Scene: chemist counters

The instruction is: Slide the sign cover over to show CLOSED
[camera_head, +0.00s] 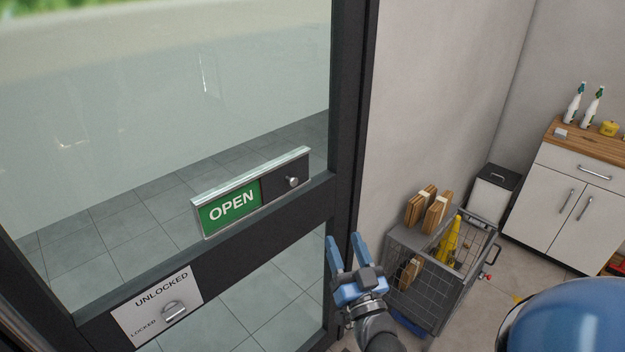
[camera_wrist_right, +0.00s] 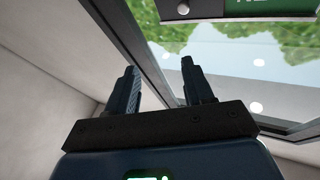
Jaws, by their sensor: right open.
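The sign (camera_head: 230,207) on the glass door shows OPEN in white on green at its left. Its dark sliding cover (camera_head: 273,190) sits over the right part, with a round metal knob (camera_head: 292,182) on it. My right gripper (camera_head: 344,243) is open and empty, below and to the right of the sign, apart from it. In the right wrist view the open fingers (camera_wrist_right: 158,82) point up toward the door frame, and the knob (camera_wrist_right: 183,9) shows at the top edge, with the sign partly cut off. My left gripper is not in view.
A lock plate (camera_head: 150,305) reading UNLOCKED, with a turn knob, is lower on the door. A white cabinet (camera_head: 560,200) with bottles is at right.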

